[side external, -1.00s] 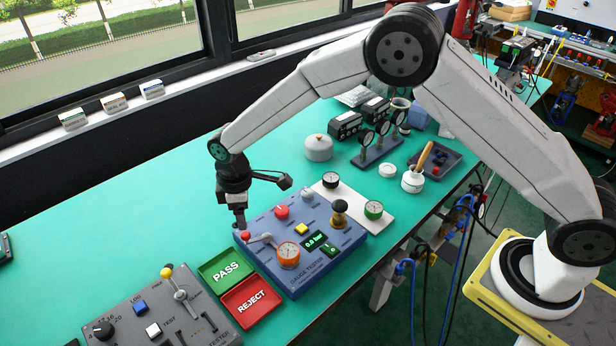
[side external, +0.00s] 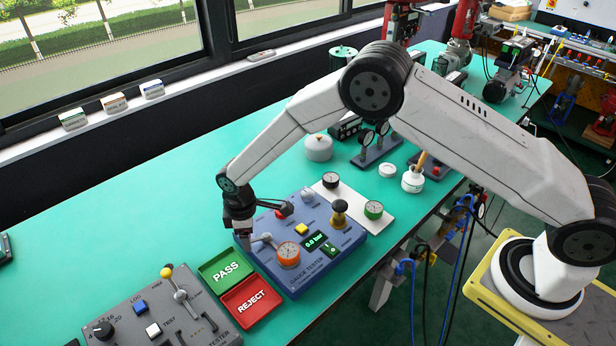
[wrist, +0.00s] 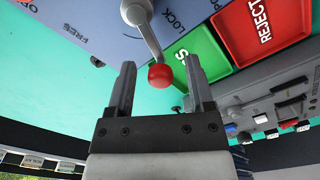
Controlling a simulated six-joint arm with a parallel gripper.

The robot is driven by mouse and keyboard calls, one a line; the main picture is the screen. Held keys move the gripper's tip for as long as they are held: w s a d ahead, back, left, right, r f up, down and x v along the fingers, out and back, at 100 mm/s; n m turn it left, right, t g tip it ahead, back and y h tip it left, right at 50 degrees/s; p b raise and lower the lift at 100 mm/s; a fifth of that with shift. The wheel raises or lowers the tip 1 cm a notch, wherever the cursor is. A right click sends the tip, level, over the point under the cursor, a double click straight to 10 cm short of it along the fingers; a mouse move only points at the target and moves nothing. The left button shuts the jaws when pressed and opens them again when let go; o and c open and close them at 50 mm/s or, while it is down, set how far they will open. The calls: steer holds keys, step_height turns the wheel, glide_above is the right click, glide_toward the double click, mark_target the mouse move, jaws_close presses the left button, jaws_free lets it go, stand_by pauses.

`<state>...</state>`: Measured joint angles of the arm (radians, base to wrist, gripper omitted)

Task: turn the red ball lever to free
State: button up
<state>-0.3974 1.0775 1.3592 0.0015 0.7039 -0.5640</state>
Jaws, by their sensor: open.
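The red ball (wrist: 161,76) sits at the end of a grey lever (wrist: 149,38), which also shows in the side view (side external: 264,239). The lever is on the blue gauge tester (side external: 311,268). In the wrist view FREE is printed left of the lever and LOCK right of it. My gripper (wrist: 160,80) is open, with one finger on each side of the ball. Gaps show between the ball and both fingers. In the side view my gripper (side external: 244,243) hides the ball at the tester's left corner.
The green PASS tray (side external: 209,281) and red REJECT tray (side external: 262,313) lie beside the tester. A grey panel (side external: 140,325) with a yellow ball lever stands front left. An orange-rimmed gauge (side external: 288,255) is close to the lever. The teal bench behind my gripper is clear.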

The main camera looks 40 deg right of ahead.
steer(key=shift+c, duration=0.2)
jaws_close()
steer(key=shift+w, duration=0.1)
steer(key=shift+w+d+m, duration=0.15)
steer(key=shift+w+m, duration=0.05)
steer(key=shift+m, duration=0.5)
steer(key=shift+w+d+m, duration=0.1)
steer(key=shift+w+m, duration=0.1)
steer(key=shift+m, duration=0.5)
steer(key=m, duration=0.2)
steer(key=w+d+m, duration=0.1)
steer(key=m, duration=0.1)
steer(key=shift+w+d, duration=0.1)
steer(key=m, duration=0.2)
steer(key=d+m, duration=0.1)
steer(key=shift+w+d+m, duration=0.15)
steer(key=shift+w+m, duration=0.15)
steer(key=shift+m, duration=0.1)
steer(key=shift+w+d+m, duration=0.1)
steer(key=shift+d+m, duration=0.25)
steer(key=shift+m, duration=0.55)
steer(key=shift+d+m, duration=0.3)
steer(key=shift+m, duration=0.6)
